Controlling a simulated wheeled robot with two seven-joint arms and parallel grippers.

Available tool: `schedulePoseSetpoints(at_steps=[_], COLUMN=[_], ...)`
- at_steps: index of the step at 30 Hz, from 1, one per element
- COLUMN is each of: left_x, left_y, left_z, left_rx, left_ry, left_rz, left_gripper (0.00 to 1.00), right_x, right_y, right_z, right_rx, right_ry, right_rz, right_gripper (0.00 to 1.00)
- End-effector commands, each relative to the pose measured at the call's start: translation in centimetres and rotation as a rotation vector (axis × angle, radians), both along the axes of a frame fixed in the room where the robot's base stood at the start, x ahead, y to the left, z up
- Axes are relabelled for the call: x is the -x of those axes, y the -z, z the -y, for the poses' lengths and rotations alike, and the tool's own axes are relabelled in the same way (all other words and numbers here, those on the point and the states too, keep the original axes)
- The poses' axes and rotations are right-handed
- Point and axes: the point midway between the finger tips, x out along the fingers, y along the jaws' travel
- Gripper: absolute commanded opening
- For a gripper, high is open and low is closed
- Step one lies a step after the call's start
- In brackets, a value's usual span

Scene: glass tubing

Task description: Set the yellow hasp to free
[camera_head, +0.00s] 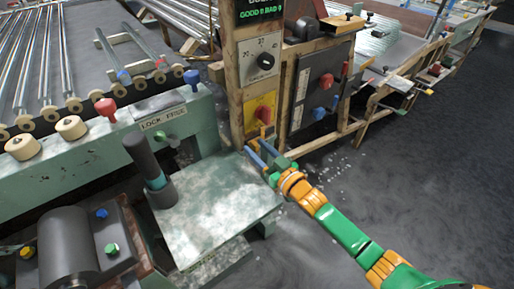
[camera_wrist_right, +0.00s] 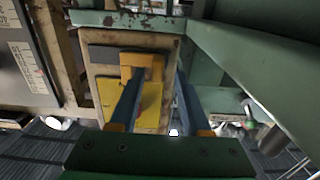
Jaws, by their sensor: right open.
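The yellow hasp shows as a small yellow-orange piece (camera_wrist_right: 143,66) on a yellow plate (camera_wrist_right: 152,108) in the right wrist view. In the head view the yellow plate (camera_head: 259,108) sits low on a wooden post, under a dial. My right gripper (camera_head: 255,145) is open, with its blue fingers pointing at the post just below the plate. In the right wrist view the gripper (camera_wrist_right: 160,78) has its left finger overlapping the plate and its right finger beside the plate's right side. Whether a finger touches the hasp cannot be told. My left gripper is not in view.
A grey dial panel (camera_head: 261,61) is above the yellow plate. A dark panel (camera_head: 318,88) with red and blue knobs stands to its right. A pale green bench (camera_head: 215,215) with a dark upright handle (camera_head: 143,160) is at the left. Open floor (camera_head: 400,180) lies to the right.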

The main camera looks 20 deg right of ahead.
Motion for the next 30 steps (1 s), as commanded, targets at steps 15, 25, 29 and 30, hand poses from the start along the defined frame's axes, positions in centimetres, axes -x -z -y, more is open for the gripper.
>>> schedulePoseSetpoints(at_steps=[15, 25, 29, 30], left_x=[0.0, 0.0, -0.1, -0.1], left_y=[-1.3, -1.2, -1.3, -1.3], left_z=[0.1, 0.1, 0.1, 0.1], left_rx=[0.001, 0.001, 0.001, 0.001], left_ry=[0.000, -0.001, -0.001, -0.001], left_rz=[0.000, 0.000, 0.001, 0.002], left_gripper=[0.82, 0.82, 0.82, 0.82], right_x=[6.4, 6.3, 6.3, 6.3], right_y=[0.0, 0.0, 0.0, 0.0], right_z=[2.2, 2.2, 2.2, 2.2], right_rx=[0.002, 0.001, 0.001, 0.001], right_ry=[-0.002, -0.001, -0.001, -0.001], right_rz=[-0.002, -0.001, -0.001, -0.001], right_gripper=[0.47, 0.47, 0.47, 0.47])
